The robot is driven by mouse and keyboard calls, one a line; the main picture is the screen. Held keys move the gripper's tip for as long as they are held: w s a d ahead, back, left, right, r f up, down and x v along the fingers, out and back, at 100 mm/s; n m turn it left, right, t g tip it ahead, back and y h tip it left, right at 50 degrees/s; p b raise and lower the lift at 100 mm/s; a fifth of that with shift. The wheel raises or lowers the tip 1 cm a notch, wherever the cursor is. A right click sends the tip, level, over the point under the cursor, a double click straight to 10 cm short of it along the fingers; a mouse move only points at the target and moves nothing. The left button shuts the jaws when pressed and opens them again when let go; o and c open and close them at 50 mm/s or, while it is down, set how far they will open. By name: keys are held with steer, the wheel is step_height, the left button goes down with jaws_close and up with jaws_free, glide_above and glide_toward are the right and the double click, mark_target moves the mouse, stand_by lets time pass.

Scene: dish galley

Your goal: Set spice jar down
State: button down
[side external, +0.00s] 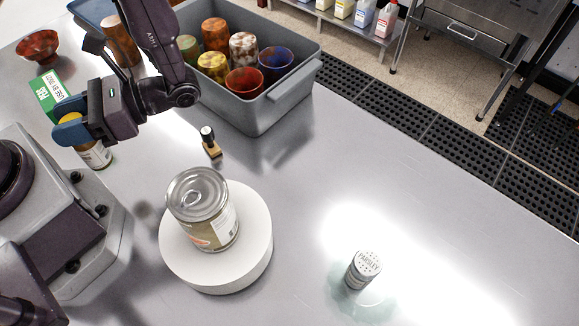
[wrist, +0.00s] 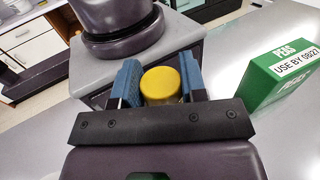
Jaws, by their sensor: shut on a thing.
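My gripper (side external: 72,132) is at the left, low over the steel counter, with blue fingertips. It is shut on a spice jar (side external: 97,155) with a pale label, partly hidden by the fingers in the side view. In the wrist view its round yellow lid (wrist: 161,85) sits between the two blue fingers (wrist: 160,88). The jar looks upright; I cannot tell whether its base touches the counter.
A green peas box (side external: 47,92) stands close to my gripper. A grey bin (side external: 262,118) holds several cups. A large can (side external: 205,212) stands on a white round stand (side external: 250,265). A small stamp (side external: 210,143) stands between. The counter's right side is mostly clear.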

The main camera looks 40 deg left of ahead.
steer(key=s+d+r+n+g+h, duration=0.1)
steer(key=s+d+r+n+h, duration=0.2)
steer(key=d, duration=0.6)
steer(key=d+r+n+h, duration=0.2)
steer(key=d+r+h, duration=0.3)
steer(key=d, duration=0.3)
steer(key=s+d+r+n+g+h, duration=0.1)
steer(key=s+d+r+n+h, duration=0.25)
steer(key=d, duration=0.55)
steer(key=w+d+r+n+t+h, duration=0.2)
steer(key=w+d+n+t+h, duration=0.35)
steer(key=h, duration=0.45)
steer(key=w+a+f+n+t+h, duration=0.1)
steer(key=w+a+f+n+t, duration=0.2)
steer(key=w+f+n+t, duration=0.5)
steer(key=w+a+f+n+t+h, duration=0.15)
steer(key=w+a+n+t, duration=0.4)
steer(key=w+t, duration=0.7)
steer(key=w+d+f+n, duration=0.1)
steer(key=w+d+f, duration=0.9)
steer(key=f, duration=0.2)
steer(key=shift+f, duration=0.25)
